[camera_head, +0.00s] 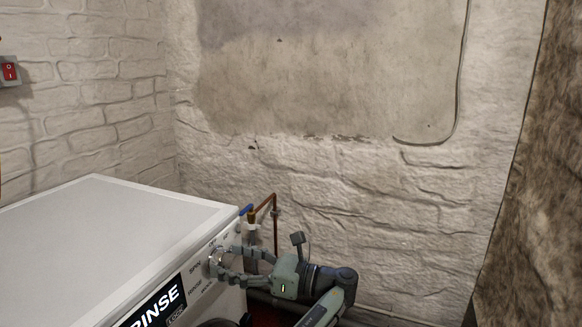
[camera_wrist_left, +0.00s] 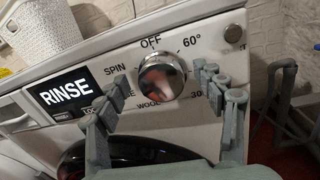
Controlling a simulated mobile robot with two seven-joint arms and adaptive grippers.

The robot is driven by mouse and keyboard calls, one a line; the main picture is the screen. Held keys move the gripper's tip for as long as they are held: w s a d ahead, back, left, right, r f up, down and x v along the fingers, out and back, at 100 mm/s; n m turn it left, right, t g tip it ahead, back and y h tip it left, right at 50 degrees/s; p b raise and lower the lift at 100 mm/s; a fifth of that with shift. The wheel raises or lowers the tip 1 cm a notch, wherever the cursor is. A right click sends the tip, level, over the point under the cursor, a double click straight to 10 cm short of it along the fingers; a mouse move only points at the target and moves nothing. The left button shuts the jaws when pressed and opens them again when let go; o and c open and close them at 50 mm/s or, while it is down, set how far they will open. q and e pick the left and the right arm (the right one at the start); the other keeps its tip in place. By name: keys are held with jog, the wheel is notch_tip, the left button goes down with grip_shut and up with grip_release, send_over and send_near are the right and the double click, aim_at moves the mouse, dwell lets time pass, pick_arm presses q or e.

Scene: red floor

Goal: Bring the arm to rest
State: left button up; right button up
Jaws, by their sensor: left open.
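My left gripper (camera_head: 229,264) is open at the front of a white washing machine (camera_head: 110,225). In the left wrist view its two fingers (camera_wrist_left: 160,84) stand on either side of the round chrome dial knob (camera_wrist_left: 163,78), with gaps showing between them and the knob. I cannot tell how far the fingertips are from the panel. The panel has a lit display (camera_wrist_left: 68,92) reading RINSE and labels such as OFF, SPIN and 60°. In the head view the fingers partly cover the knob (camera_head: 214,262). My right gripper is in neither view.
A copper pipe (camera_head: 274,215) with a blue valve handle (camera_head: 246,209) stands just behind the machine. A red switch (camera_head: 9,71) is on the left brick wall. A rough brown surface (camera_head: 535,190) rises at right.

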pick_arm(q)
notch_tip(320, 180, up, 10)
notch_tip(320, 180, down, 11)
jog(key=shift+f, duration=0.1)
jog(key=shift+r+n, duration=0.25)
jog(key=shift+n, duration=0.35)
jog(key=n, duration=0.4)
jog(key=shift+h, duration=0.3)
jog(key=n, duration=0.6)
jog(key=shift+s+r+h, duration=0.1)
jog(key=shift+h, duration=0.2)
jog(key=n, duration=0.6)
jog(key=shift+a+t+h, duration=0.1)
jog(key=shift+t+h, duration=0.2)
jog(key=n+t, duration=0.1)
jog(key=n, duration=0.5)
jog(key=shift+s, duration=0.15)
